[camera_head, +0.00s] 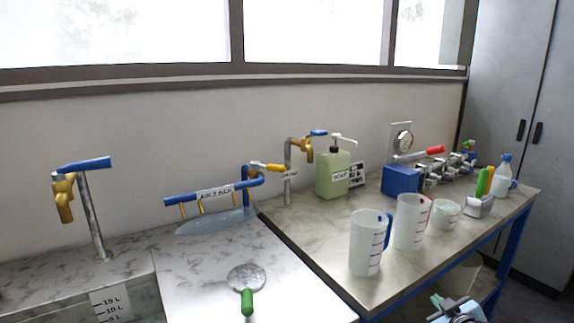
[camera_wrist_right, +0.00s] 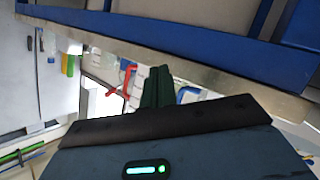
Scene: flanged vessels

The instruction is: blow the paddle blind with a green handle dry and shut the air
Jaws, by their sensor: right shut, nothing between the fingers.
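The paddle blind (camera_head: 246,279) is a speckled grey disc with a green handle (camera_head: 247,302). It lies on the pale marbled counter, handle towards me; I cannot tell whether the specks are water drops. The blue air bar (camera_head: 205,194), labelled "AIR 2 BAR", has several yellow nozzles pointing down, beyond the disc. My right gripper (camera_head: 443,303) is low at the bottom right, below the table edge, away from the blind. Its fingers (camera_wrist_right: 157,88) are shut and empty. My left gripper is out of view.
A bluish wet-looking patch (camera_head: 215,222) lies under the air bar. A tap (camera_head: 80,190) stands at left. The right table holds a green soap bottle (camera_head: 332,174), jugs (camera_head: 367,245), a blue block (camera_head: 401,180) and a clear bottle (camera_head: 502,177). The table edge is beside my right gripper.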

